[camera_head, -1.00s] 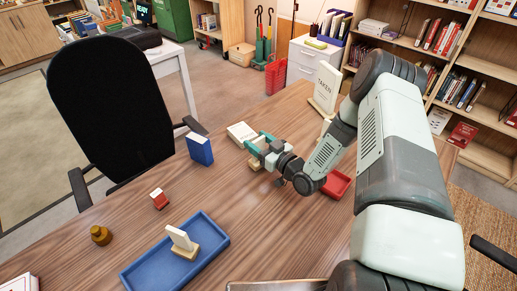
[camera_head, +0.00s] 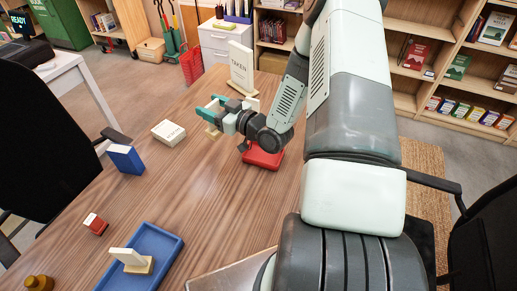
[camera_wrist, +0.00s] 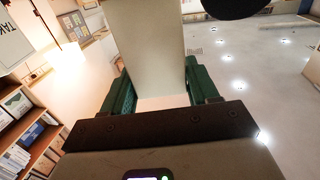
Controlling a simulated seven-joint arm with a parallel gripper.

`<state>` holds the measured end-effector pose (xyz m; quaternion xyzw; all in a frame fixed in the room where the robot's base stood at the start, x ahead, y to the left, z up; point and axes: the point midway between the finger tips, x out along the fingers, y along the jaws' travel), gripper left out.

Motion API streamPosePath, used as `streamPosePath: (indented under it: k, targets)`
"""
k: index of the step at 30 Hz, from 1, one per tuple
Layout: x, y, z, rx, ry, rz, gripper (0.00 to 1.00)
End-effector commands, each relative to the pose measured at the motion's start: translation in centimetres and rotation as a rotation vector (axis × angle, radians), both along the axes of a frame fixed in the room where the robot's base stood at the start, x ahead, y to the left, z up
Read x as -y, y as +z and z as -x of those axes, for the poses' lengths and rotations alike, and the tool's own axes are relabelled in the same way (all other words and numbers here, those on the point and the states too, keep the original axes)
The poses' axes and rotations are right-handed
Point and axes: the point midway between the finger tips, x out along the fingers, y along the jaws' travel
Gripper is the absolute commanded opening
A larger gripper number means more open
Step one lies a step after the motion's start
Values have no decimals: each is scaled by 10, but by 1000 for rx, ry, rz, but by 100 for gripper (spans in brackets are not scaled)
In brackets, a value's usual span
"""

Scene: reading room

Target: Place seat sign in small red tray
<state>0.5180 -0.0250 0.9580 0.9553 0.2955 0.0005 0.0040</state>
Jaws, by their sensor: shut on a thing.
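My gripper (camera_head: 215,108) is shut on a pale sign with a small wooden base (camera_head: 212,132), held above the table. In the wrist view the sign's cream panel (camera_wrist: 148,45) stands between the green fingers (camera_wrist: 160,92); any lettering on it is hidden. The small red tray (camera_head: 262,160) lies on the table, to the right of the held sign and partly under my wrist. A larger white sign reading TAKEN (camera_head: 240,66) stands upright behind the gripper; part of it shows at the left of the wrist view (camera_wrist: 14,42).
A blue tray (camera_head: 167,238) holding another small white sign (camera_head: 127,256) lies at the front. A white box (camera_head: 168,133), a blue block (camera_head: 125,159), and a red-and-white block (camera_head: 96,223) stand to the left. The wooden table (camera_head: 190,185) is clear between them.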

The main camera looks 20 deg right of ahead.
Motion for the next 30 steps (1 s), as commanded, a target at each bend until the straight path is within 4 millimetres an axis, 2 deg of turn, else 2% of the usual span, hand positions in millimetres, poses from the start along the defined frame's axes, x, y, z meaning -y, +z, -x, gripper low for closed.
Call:
streamPosePath:
  k: [1, 3, 6, 10, 14, 21, 26, 30]
  targets:
    - [27, 0, 9, -3, -41, 1, 10]
    - [56, 2, 21, -2, -84, 0, 10]
    - [90, 4, 38, -1, -137, -2, 10]
    - [118, 6, 56, -1, -185, -5, 10]
    - [130, 0, 65, -1, -206, -8, 10]
    - [131, -42, 66, -2, -208, -8, 10]
    - [131, -57, 65, -1, -208, -8, 10]
    - [130, -79, 65, -1, -207, -6, 10]
